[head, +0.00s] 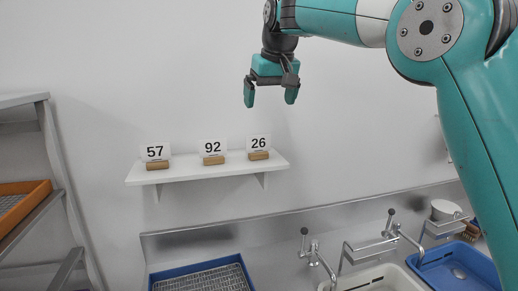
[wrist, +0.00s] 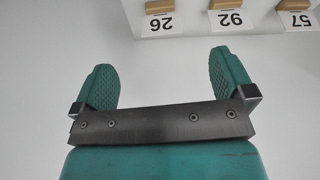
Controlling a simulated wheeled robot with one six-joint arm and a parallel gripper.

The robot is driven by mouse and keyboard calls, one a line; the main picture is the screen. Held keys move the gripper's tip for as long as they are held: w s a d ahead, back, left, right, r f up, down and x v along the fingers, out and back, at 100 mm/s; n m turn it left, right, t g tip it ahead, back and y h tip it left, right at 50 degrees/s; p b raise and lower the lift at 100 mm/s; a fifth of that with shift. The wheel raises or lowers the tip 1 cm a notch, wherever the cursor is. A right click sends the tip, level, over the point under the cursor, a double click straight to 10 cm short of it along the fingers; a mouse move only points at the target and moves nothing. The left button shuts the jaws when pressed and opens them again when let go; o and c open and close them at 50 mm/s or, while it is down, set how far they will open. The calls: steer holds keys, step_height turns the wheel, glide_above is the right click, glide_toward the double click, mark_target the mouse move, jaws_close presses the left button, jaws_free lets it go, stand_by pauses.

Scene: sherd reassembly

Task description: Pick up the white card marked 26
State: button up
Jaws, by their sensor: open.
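The white card marked 26 (head: 258,142) stands upright in a small wooden block (head: 258,155) at the right end of a white wall shelf (head: 222,171). In the wrist view the card (wrist: 161,24) appears upside down near the top, beyond the fingertips. My gripper (head: 270,99) is open and empty, above and slightly right of the card in the head view. Its two green fingers (wrist: 158,74) are spread apart in the wrist view, and neither touches the card.
Cards marked 92 (head: 212,146) and 57 (head: 155,151) stand in wooden blocks to the left on the same shelf. Below are a blue tray (head: 160,277), taps (head: 313,251) and sinks (head: 378,281). A rack (head: 58,150) stands at left. The wall around my gripper is clear.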

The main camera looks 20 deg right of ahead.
steer(key=w+r, duration=0.1)
steer(key=w, duration=0.1)
steer(key=p, duration=0.1)
glide_toward(259, 144)
steer(key=shift+m, duration=0.4)
steer(key=x, duration=0.4)
steer(key=shift+d+f, duration=0.2)
steer(key=shift+f, duration=0.2)
steer(key=p+x, duration=0.2)
steer(key=x, duration=0.1)
steer(key=p+x, duration=0.1)
steer(key=shift+w+a+f, duration=0.3)
steer(key=shift+w+f, duration=0.1)
steer(key=shift+f, duration=0.35)
steer(key=c, duration=0.8)
